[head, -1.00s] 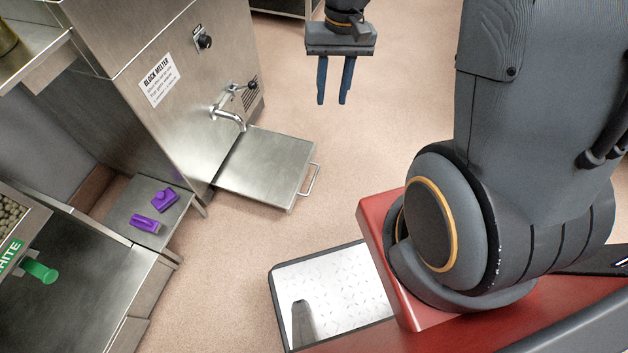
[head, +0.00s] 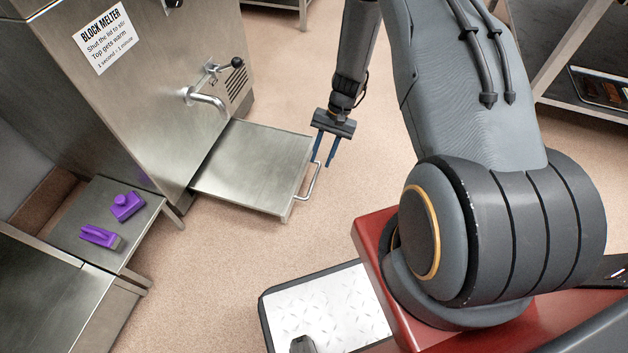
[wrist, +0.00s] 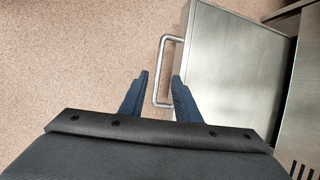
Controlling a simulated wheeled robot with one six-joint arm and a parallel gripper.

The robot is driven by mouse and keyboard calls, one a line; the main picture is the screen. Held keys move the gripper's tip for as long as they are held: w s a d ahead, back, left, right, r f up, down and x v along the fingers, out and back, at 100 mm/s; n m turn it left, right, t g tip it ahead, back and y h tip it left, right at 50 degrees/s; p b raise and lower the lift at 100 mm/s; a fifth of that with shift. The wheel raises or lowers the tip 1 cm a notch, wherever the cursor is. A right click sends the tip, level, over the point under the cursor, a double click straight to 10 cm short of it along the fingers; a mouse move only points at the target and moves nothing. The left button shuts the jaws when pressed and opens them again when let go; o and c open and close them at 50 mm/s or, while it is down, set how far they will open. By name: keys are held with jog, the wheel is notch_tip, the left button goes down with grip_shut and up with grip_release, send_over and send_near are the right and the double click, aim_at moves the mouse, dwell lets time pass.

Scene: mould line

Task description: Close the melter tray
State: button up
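The melter tray (head: 252,168) is a flat steel slab pulled out from the front of the steel block melter (head: 150,80). Its bar handle (head: 313,181) sticks out at its outer edge. In the wrist view the tray (wrist: 232,75) is on the right, with its handle (wrist: 161,70) ahead of the gap between my fingertips. My gripper (head: 327,164) is open, its two blue fingers pointing down close to the handle. In the wrist view my gripper (wrist: 160,80) has its fingers on either side of the handle's near end. I cannot tell if they touch it.
A tap (head: 208,100) with a black-knobbed lever sits above the tray. A low steel shelf (head: 85,225) at left holds two purple items (head: 126,205). A rack (head: 600,90) stands at the far right. The floor (head: 220,270) in front of the tray is clear.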

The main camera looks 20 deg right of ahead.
aim_at(313, 182)
jog(key=b+x, duration=0.2)
jog(key=x, duration=0.6)
jog(key=shift+f+b, duration=0.3)
jog(key=shift+f, duration=0.15)
jog(key=shift+d, duration=0.1)
grip_shut()
